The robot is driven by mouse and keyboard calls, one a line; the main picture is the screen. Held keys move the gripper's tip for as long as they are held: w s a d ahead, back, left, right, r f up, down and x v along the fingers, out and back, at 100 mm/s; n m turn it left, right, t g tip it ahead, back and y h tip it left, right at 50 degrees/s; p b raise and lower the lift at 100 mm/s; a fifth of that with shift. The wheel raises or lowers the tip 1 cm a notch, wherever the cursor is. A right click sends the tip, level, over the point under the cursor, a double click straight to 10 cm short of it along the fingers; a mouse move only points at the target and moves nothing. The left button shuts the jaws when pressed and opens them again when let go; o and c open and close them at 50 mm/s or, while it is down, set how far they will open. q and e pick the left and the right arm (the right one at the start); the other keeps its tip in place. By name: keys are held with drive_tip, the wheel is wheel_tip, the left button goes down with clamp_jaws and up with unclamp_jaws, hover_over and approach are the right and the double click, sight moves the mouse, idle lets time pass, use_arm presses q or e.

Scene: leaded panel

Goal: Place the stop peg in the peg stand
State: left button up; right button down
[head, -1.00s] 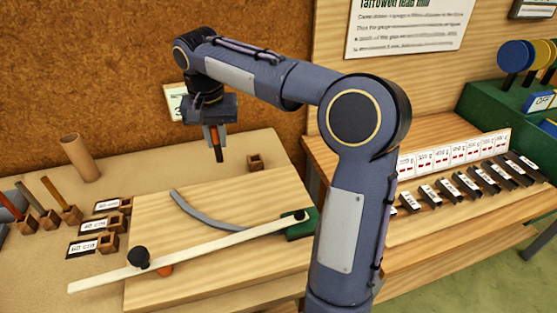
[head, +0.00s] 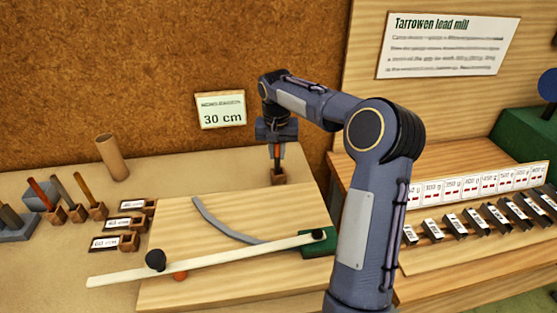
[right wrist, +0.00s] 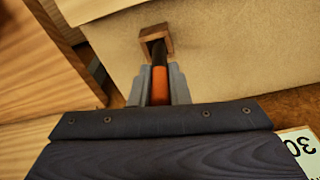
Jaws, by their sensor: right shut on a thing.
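The stop peg (right wrist: 159,82), orange with a dark end, is held between the fingers of my right gripper (right wrist: 160,88). In the head view the right gripper (head: 276,150) points straight down. The peg stand (head: 278,177), a small square wooden cup at the back right of the board, is directly below it. In the right wrist view the peg's dark end reaches the mouth of the stand (right wrist: 154,33). I cannot tell whether the tip is inside or just above it. My left gripper is not in view.
A pale bar (head: 215,262) with a black knob lies across the wooden board (head: 180,225). Several pegs in wooden cups, labelled holders and a cardboard tube (head: 112,157) stand at the left. A rack of labelled dark weights (head: 470,219) is at the right.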

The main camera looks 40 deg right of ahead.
sight(278, 161)
drive_tip(key=shift+w+d+f, duration=0.1)
drive_tip(key=shift+d+f, duration=0.15)
drive_tip(key=shift+f, duration=0.1)
wheel_tip(278, 161, down, 3)
drive_tip(key=shift+d+f, duration=0.1)
drive_tip(key=shift+f, duration=0.15)
drive_tip(key=c, duration=1.4)
unclamp_jaws()
drive_tip(key=shift+o, duration=0.2)
